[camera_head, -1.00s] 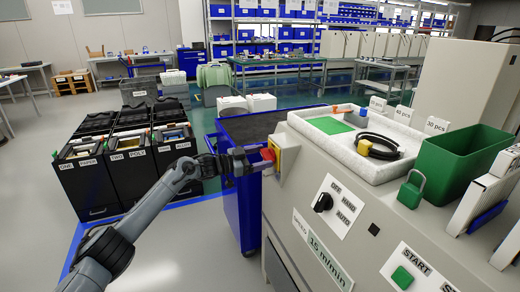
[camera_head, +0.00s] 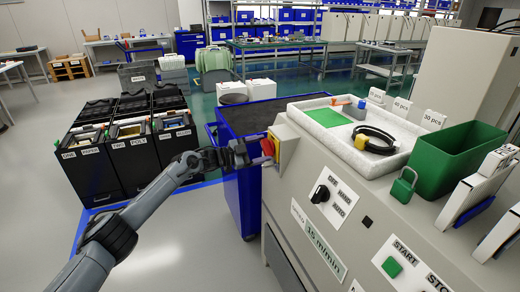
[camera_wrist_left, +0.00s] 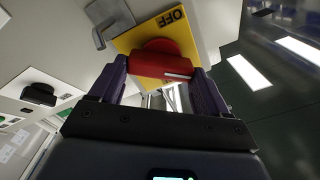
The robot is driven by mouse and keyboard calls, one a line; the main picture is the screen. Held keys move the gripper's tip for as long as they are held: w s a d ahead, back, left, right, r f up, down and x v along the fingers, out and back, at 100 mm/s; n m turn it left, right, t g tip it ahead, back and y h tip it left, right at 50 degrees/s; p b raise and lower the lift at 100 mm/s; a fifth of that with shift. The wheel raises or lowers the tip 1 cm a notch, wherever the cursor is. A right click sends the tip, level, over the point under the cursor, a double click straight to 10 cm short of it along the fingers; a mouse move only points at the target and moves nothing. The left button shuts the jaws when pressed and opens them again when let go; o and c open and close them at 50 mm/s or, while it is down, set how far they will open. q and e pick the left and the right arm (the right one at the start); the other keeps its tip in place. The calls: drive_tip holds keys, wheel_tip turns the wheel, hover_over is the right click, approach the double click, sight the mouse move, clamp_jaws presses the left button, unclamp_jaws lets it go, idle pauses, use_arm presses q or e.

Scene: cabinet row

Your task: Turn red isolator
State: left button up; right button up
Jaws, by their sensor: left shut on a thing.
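The red isolator handle (camera_head: 267,147) sits on a yellow plate (camera_head: 276,147) at the left end of the grey machine cabinet. In the left wrist view the red handle (camera_wrist_left: 160,66) lies crosswise between my two fingers, in front of the yellow plate (camera_wrist_left: 183,40), which shows the word OFF near its edge. My left gripper (camera_head: 257,155) reaches in from the left and is shut on the handle; it also fills the lower middle of the left wrist view (camera_wrist_left: 160,80). My right gripper is not in view.
A black selector knob (camera_head: 322,194) and a green START button (camera_head: 392,266) are on the cabinet front. A green padlock (camera_head: 404,187) stands near a green bin (camera_head: 455,158) on top. A blue cart (camera_head: 243,190) stands behind my gripper.

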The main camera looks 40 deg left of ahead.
use_arm(q)
drive_tip(key=o, duration=1)
drive_tip(key=shift+s, duration=0.1)
drive_tip(key=shift+s+a+p, duration=0.3)
drive_tip(key=shift+s, duration=0.1)
drive_tip(key=p+v, duration=0.3)
drive_tip(key=v, duration=0.6)
drive_tip(key=shift+s+a, duration=0.15)
drive_tip(key=shift+s, duration=0.2)
drive_tip(key=shift+c, duration=0.2)
